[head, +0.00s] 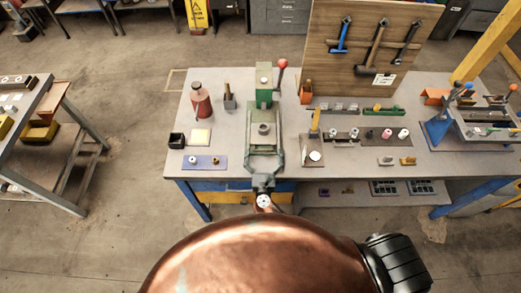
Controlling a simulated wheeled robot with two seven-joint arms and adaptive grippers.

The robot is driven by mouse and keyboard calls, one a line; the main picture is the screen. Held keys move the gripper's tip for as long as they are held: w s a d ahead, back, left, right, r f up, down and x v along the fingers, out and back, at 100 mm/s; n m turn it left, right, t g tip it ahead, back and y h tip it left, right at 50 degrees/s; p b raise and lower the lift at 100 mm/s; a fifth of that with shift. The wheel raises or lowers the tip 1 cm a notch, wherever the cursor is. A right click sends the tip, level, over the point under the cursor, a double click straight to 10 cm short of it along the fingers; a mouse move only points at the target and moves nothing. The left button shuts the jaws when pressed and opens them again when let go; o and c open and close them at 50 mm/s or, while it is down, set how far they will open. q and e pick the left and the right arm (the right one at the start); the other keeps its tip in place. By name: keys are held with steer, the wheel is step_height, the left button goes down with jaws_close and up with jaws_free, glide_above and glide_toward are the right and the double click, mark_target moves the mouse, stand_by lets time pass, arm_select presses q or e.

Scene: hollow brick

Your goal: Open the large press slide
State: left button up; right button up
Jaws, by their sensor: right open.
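The large press (264,87) is green, with a lever ending in a red knob, and stands upright on the workbench. Its pale green slide (263,115) lies at the front of the press, towards me, with a small round grey part on it. My right gripper (265,152) is open at the slide's front end, its two fingers spread left and right. I cannot tell whether the fingers touch the slide. My left gripper is not in view.
The workbench (222,166) holds a red bottle (201,102) and a blue mat (205,162) left of the press. A block with an upright handle (314,148) and several small parts stand to the right. A tool board (340,60) rises behind.

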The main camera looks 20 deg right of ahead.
steer(key=shift+w+d, duration=0.2)
steer(key=shift+w, duration=0.45)
steer(key=shift+c, duration=0.6)
steer(key=shift+a, duration=0.1)
steer(key=c, duration=1.6)
steer(key=shift+s+a+f, duration=0.1)
steer(key=shift+s+a, duration=0.1)
steer(key=shift+s, duration=0.45)
steer(key=shift+s+a, duration=0.1)
steer(key=shift+s, duration=0.2)
